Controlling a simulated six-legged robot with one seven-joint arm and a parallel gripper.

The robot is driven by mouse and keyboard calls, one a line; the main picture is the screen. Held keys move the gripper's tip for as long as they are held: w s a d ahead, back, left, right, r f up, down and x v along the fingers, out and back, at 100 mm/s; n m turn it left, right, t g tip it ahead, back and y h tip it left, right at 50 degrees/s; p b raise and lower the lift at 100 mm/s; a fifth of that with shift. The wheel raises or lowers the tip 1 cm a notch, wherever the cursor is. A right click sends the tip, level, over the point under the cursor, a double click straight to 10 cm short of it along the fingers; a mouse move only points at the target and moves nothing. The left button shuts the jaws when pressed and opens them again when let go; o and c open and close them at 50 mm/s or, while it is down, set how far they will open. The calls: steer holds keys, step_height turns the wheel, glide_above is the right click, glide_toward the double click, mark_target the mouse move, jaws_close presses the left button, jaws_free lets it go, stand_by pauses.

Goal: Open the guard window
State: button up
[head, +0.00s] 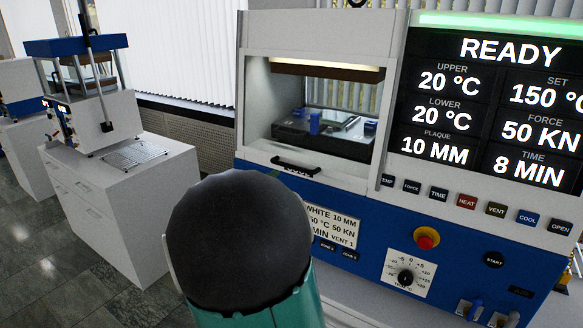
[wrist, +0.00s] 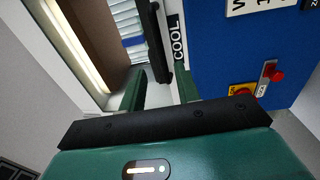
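The guard window (head: 325,110) is a clear pane in the pale front frame of the press, with the lit chamber behind it. Its black bar handle (head: 297,166) sits at the lower edge of the opening, so the pane looks down. In the wrist view the dark handle (wrist: 154,45) runs up the picture beside the opening. My gripper (wrist: 160,80) points at it, its two green fingers apart with nothing seen held. The handle lies beyond the fingertips and looks apart from them, though the exact gap is unclear. In the head view my arm hides the gripper.
The press's blue panel (head: 375,235) carries buttons, a red stop button (head: 426,238) and a dial (head: 405,277) below the opening. The display (head: 500,110) reads READY. Another press (head: 90,95) stands on a white cabinet (head: 125,215) at left. Tiled floor shows between cabinets.

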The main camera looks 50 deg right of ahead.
steer(key=d, duration=0.7)
steer(key=w+d, duration=0.1)
steer(key=d, duration=0.2)
steer(key=shift+d+r, duration=0.2)
steer(key=shift+d, duration=0.05)
jaws_close()
